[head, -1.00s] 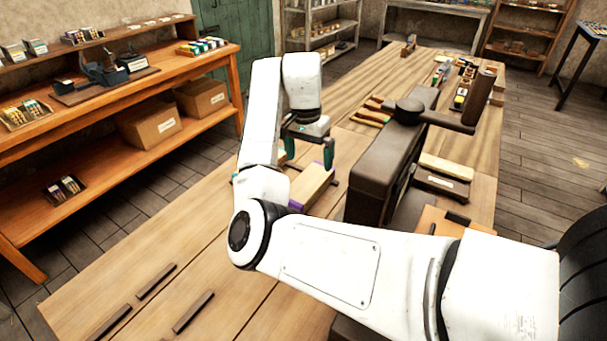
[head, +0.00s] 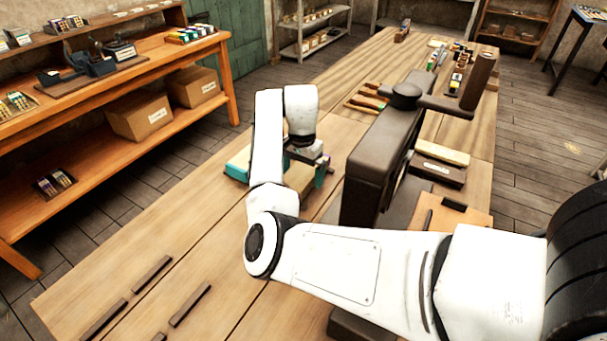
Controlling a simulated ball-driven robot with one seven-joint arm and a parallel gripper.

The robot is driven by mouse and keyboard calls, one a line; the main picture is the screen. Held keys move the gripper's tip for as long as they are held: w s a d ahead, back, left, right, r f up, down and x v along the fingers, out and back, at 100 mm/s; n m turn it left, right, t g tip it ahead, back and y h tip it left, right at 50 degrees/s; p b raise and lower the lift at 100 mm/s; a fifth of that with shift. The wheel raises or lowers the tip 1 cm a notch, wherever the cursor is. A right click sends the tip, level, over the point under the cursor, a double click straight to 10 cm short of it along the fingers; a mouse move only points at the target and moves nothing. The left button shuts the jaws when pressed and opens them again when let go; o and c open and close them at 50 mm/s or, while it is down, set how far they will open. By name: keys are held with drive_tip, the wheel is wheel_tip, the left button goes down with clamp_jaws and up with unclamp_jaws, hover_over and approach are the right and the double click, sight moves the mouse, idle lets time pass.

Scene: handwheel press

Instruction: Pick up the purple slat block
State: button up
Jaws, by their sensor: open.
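A pale wooden block (head: 300,177) lies on the bench, partly behind my forearm and under my gripper. One teal fingertip shows at the block's right side; the other finger is mostly hidden. I cannot tell whether the fingers touch the block.
A teal-sided block (head: 238,166) lies just left of my forearm. The dark handwheel press (head: 375,170) stands close to the right of my gripper. Wooden-handled tools (head: 368,100) lie beyond. The bench front (head: 120,285) is clear apart from several dark bars.

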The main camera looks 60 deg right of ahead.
drive_tip(key=shift+f, duration=0.15)
drive_tip(key=c, duration=1.1)
